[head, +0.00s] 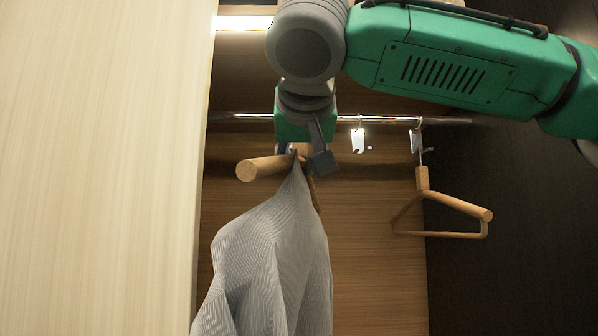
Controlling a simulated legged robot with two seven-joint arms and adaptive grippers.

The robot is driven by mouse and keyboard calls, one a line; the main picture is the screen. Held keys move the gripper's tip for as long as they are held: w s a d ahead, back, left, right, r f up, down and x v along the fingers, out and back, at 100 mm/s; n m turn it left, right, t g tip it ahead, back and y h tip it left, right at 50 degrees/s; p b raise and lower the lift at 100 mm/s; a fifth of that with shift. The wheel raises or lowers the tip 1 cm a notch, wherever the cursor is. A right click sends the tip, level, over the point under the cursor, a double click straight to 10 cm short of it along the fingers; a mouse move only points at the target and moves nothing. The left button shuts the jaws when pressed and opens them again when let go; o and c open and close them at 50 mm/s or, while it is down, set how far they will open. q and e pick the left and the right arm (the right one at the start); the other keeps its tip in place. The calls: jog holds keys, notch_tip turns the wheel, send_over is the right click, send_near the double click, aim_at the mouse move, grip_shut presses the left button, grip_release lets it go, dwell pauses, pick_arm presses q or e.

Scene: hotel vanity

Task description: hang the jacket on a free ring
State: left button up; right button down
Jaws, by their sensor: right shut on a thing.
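The jacket (275,255) is grey with fine stripes and hangs from a wooden hanger (260,168). My right gripper (304,156) is shut on the hanger near its top, just below the level of the metal rail (390,120). The gripper hides the hanger's top, so I cannot tell whether it touches a ring. An empty ring (359,140) with a bright metal holder hangs from the rail to the right of the gripper. Another ring (416,140) farther right carries an empty wooden hanger (455,205). My left gripper is out of view.
A pale wooden panel (100,170) fills the left side, close to the jacket. The closet's wooden back wall (375,270) stands behind. A dark wall (530,250) is on the right. There is open space between the jacket and the empty hanger.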

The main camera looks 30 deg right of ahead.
aim_at(302, 170)
jog(key=shift+f+b, duration=0.65)
jog(key=shift+b, duration=0.35)
dwell(0.4)
jog(key=shift+s+a, duration=0.1)
jog(key=shift+s, duration=0.05)
jog(key=shift+s+a+b, duration=0.5)
jog(key=shift+s+a, duration=0.05)
jog(key=shift+s, duration=0.3)
jog(key=shift+s+a+b, duration=0.5)
jog(key=shift+s, duration=0.3)
jog(key=shift+s+a+b, duration=0.25)
jog(key=shift+s+a, duration=0.15)
jog(key=shift+s, duration=0.2)
jog(key=shift+s+a+b, duration=0.25)
jog(key=shift+s+a, duration=0.1)
jog(key=shift+s, duration=0.25)
